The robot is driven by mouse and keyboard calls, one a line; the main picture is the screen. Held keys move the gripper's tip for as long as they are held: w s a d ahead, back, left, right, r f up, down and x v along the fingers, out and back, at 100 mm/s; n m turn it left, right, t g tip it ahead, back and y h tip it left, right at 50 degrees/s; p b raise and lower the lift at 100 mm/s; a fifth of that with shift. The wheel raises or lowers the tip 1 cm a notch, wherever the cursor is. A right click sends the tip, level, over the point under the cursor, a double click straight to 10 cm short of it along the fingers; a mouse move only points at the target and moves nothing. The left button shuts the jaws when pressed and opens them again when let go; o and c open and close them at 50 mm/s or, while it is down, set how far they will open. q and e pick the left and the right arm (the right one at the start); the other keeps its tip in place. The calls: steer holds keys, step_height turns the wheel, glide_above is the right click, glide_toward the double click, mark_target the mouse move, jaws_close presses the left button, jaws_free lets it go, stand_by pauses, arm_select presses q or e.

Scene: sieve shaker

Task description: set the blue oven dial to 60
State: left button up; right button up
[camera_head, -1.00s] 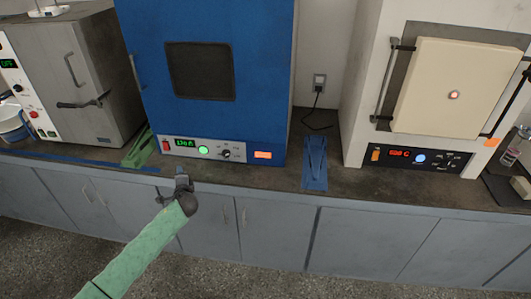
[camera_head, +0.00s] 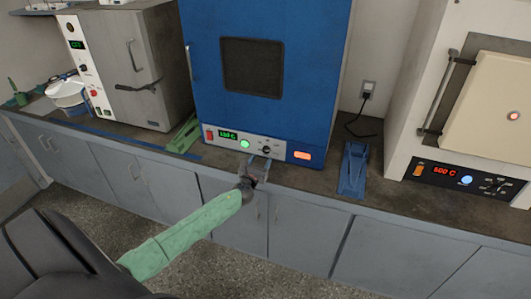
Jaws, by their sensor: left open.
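The blue oven (camera_head: 211,60) stands on the counter in the middle of the view. Its pale control strip has a red switch, a green display (camera_head: 228,135) that seems to read about 110 C, a round green button (camera_head: 245,144) and a small dark dial (camera_head: 266,150). The dial's pointer and scale are too small to read. My left gripper (camera_head: 259,161) is open and empty, its two fingers pointing up at the strip just below and in front of the dial. I cannot tell whether it touches the dial. My right gripper is not in view.
A grey oven (camera_head: 150,65) stands at left and a cream furnace (camera_head: 492,100) at right.

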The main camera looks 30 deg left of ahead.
mark_target(266, 151)
arm_select(q)
steer(key=shift+p+x, duration=0.55)
steer(key=shift+x, duration=2.6)
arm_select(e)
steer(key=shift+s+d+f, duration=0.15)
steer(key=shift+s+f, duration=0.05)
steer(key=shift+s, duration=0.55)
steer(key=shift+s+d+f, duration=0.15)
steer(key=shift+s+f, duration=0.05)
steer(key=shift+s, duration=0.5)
arm_select(q)
steer(key=shift+c, duration=0.3)
steer(key=c, duration=0.9)
